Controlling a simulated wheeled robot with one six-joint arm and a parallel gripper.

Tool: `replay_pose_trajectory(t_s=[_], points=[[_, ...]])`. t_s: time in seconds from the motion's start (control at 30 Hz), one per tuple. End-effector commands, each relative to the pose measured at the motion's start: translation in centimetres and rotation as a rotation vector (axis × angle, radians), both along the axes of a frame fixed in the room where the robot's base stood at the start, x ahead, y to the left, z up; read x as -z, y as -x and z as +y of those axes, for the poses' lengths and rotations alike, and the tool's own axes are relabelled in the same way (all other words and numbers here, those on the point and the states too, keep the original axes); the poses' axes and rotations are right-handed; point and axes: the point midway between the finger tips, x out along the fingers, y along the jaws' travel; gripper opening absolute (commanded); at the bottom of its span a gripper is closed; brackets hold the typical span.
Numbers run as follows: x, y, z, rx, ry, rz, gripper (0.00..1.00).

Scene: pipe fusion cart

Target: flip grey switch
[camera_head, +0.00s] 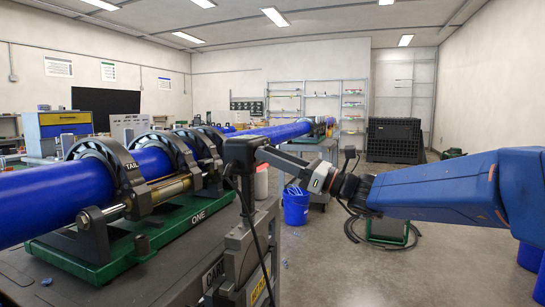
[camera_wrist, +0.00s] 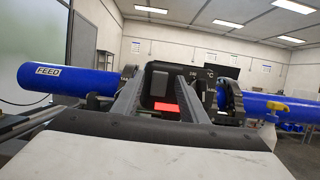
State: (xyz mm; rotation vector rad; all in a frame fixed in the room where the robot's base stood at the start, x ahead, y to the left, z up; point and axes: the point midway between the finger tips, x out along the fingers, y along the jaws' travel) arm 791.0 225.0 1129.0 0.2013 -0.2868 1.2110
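In the wrist view the black box (camera_wrist: 162,74) lies straight ahead, with a bright red patch and a "°C" marking. My gripper (camera_head: 264,153) reaches in from the right, close to the box; contact cannot be told. In the wrist view my gripper (camera_wrist: 161,82) has its two grey fingers spread apart, framing the box face, with nothing visibly held between them.
A long blue pipe (camera_head: 40,200) runs through black clamp rings (camera_head: 112,172) on a green frame (camera_head: 180,232) left of the box. A blue bucket (camera_head: 296,207) stands on the floor behind. A black crate (camera_head: 394,140) is at the back. The floor at the lower right is open.

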Motion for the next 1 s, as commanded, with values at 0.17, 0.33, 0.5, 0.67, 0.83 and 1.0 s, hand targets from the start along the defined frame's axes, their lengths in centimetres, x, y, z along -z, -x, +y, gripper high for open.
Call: replay_pose_trajectory(t_s=[0.17, 0.33, 0.5, 0.67, 0.83, 1.0], points=[[0.0, 0.0, -0.1, 0.001, 0.0, 0.0, 0.39], [0.5, 0.4, -1.4, 0.002, 0.0, 0.0, 0.39], [1.3, 1.2, -3.7, 0.005, 0.0, 0.001, 0.39], [2.1, 2.1, -6.0, 0.004, 0.0, 0.001, 0.39], [3.0, 2.9, -8.2, 0.003, 0.001, 0.0, 0.39], [3.8, 3.7, -10.5, 0.004, 0.0, 0.0, 0.39]])
